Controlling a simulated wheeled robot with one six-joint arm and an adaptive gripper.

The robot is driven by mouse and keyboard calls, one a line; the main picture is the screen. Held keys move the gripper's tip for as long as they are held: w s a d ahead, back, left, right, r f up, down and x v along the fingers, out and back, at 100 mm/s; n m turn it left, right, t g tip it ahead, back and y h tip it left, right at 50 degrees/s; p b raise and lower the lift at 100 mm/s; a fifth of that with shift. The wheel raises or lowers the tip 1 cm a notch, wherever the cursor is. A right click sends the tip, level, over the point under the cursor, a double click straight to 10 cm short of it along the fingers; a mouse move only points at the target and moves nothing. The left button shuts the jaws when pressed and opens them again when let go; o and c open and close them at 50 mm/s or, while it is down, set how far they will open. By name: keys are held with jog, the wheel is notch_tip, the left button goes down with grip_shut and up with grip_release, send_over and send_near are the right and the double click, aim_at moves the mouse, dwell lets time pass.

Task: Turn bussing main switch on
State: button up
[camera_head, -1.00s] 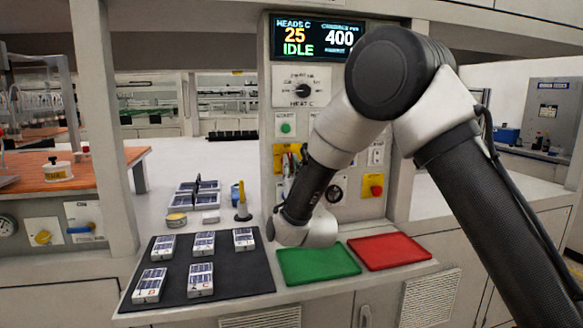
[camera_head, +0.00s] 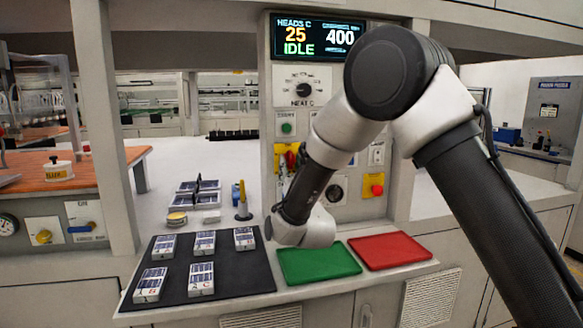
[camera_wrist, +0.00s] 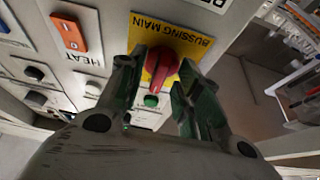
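The bussing main switch is a red rotary handle (camera_wrist: 160,67) on a yellow plate (camera_wrist: 188,46) lettered BUSSING MAIN, which appears upside down in the wrist view. My gripper (camera_wrist: 157,72) is open, with one dark finger on each side of the handle and gaps visible between. I cannot tell whether either finger touches it. In the head view the red handle (camera_head: 291,160) and its yellow plate (camera_head: 280,152) show on the panel's left side, partly hidden by my arm.
The display (camera_head: 317,37) above reads 25, IDLE and 400. A red button (camera_head: 376,190) on yellow sits lower right. An orange rocker switch (camera_wrist: 69,33) and a green button (camera_wrist: 151,101) are near my fingers. Green (camera_head: 318,263) and red (camera_head: 391,250) trays lie below my arm.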

jog(key=v, duration=1.2)
jog(key=w+d+r+m+g+h, duration=0.1)
jog(key=w+d+r+g+h, duration=0.15)
jog(key=d+g, duration=0.75)
jog(key=s+d+m+g+h, duration=0.1)
jog(key=s+d+g+h, duration=0.1)
jog(key=s+d, duration=1.1)
jog(key=s+d+f+m+g+h, duration=0.1)
jog(key=s+d+g, duration=0.4)
jog(key=s+d, duration=0.8)
jog(key=s, duration=0.6)
jog(key=shift+d+f+h, duration=0.2)
jog(key=shift+f+h, duration=0.05)
jog(key=shift+h, duration=0.1)
